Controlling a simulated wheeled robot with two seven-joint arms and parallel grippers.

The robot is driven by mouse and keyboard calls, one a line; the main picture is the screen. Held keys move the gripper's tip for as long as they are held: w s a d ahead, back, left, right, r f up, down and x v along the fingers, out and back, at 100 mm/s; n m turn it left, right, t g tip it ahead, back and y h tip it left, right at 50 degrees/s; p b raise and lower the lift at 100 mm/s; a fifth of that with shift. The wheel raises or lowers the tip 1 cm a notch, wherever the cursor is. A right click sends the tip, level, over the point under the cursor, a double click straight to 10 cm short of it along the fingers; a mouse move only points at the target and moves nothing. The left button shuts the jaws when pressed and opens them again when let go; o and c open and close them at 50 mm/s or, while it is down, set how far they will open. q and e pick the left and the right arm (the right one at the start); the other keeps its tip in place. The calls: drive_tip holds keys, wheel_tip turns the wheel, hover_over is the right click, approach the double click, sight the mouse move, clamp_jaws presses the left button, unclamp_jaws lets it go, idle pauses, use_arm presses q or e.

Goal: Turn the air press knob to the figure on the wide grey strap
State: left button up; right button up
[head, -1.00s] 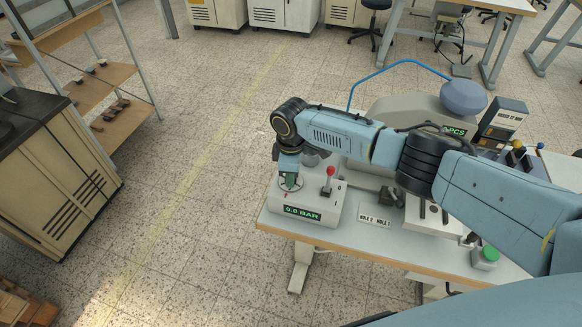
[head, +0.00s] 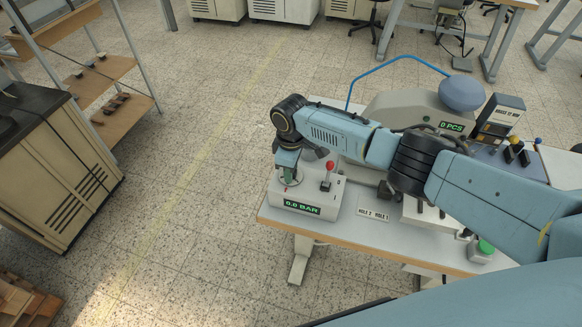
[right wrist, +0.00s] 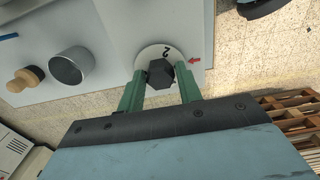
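The air press box (head: 322,205) stands at the near left corner of the bench, and its display (head: 302,206) reads 0.0 BAR. My right gripper (head: 289,178) points down over its dial. In the right wrist view a dark hexagonal knob (right wrist: 160,73) sits on a white dial (right wrist: 150,52) with a figure 2 showing. A red arrow (right wrist: 194,60) is at the dial's right edge. The green fingers of my right gripper (right wrist: 160,83) stand on both sides of the knob; I cannot tell whether they touch it. I cannot make out a wide grey strap. My left gripper is not in view.
A red-tipped lever (head: 328,176) stands on the box beside my gripper. A HOLE 2, HOLE 1 label (head: 373,214), a 0 PCS counter (head: 452,126), a sign (head: 499,117) and a green button (head: 485,247) are further right.

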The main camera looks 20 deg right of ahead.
drive_tip(key=shift+o, duration=1.2)
drive_tip(key=shift+r, duration=0.1)
wheel_tip(320, 180, up, 13)
drive_tip(key=shift+r, duration=0.15)
